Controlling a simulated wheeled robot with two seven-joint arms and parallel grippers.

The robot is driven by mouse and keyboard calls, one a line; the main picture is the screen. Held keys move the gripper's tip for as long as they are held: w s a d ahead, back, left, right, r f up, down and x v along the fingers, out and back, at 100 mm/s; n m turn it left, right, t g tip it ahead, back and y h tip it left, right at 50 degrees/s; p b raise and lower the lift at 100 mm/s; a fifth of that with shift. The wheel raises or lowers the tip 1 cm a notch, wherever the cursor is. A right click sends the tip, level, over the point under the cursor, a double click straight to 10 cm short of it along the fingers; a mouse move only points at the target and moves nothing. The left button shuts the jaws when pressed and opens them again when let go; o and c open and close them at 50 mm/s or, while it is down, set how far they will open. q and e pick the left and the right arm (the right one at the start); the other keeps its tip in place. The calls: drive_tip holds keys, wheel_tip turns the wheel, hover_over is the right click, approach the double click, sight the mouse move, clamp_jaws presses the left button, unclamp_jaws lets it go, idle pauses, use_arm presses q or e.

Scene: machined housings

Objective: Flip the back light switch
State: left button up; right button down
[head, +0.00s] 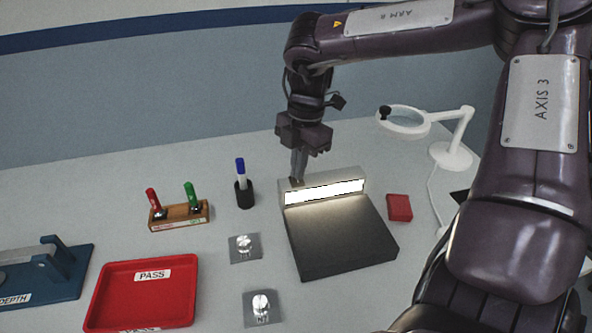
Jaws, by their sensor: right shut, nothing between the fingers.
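A back light (322,188) stands at the rear of a dark flat plate (345,245). Its long front panel glows white. My right gripper (297,181) points down at the left end of the light's top edge, with its fingers shut and nothing between them. The fingertips are at or just behind the housing there; I cannot tell whether they touch it. The switch itself is not clearly visible and may be hidden by the fingers. My left gripper is not in view.
Left of the light stand a pen holder (244,195), a wooden marker stand (180,216) and two metal parts on grey squares (245,255). A red PASS tray (105,300) and blue gauge (75,265) lie further left. A red block (399,207) and magnifier lamp (452,155) are right.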

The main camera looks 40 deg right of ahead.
wheel_tip(320, 180, up, 6)
drive_tip(key=p, duration=0.4)
idle(0.6)
